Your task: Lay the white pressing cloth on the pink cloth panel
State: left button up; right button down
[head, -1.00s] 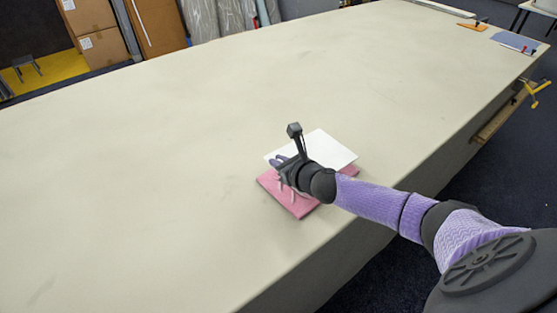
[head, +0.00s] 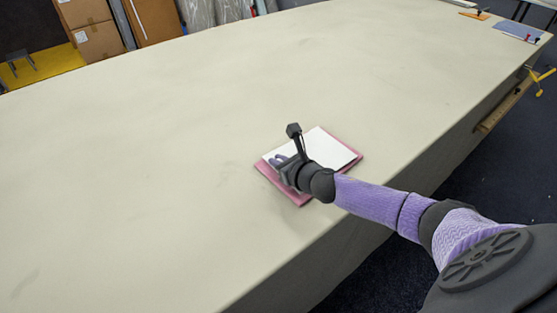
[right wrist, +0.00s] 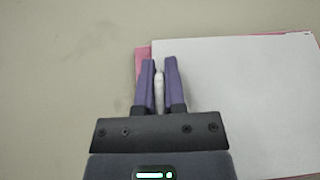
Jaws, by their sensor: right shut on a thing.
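The white pressing cloth (head: 325,150) lies over the pink cloth panel (head: 293,194) near the table's front edge. Pink shows along its near-left and right edges. In the right wrist view, the white cloth (right wrist: 240,95) fills the right side, with a strip of the pink panel (right wrist: 142,62) at its left and top edges. My right gripper (head: 277,161) is at the cloth's left part. In the wrist view its fingers (right wrist: 161,66) are shut on a raised fold of the white cloth. My left gripper is not in view.
The long beige table (head: 150,150) is clear around the panel. At the far right end lie an orange piece (head: 474,15) and a blue piece (head: 519,31). Cardboard boxes (head: 100,42) stand beyond the table.

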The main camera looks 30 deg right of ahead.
jog(key=shift+f, duration=0.35)
jog(key=c, duration=0.6)
grip_release()
jog(key=shift+r, duration=0.1)
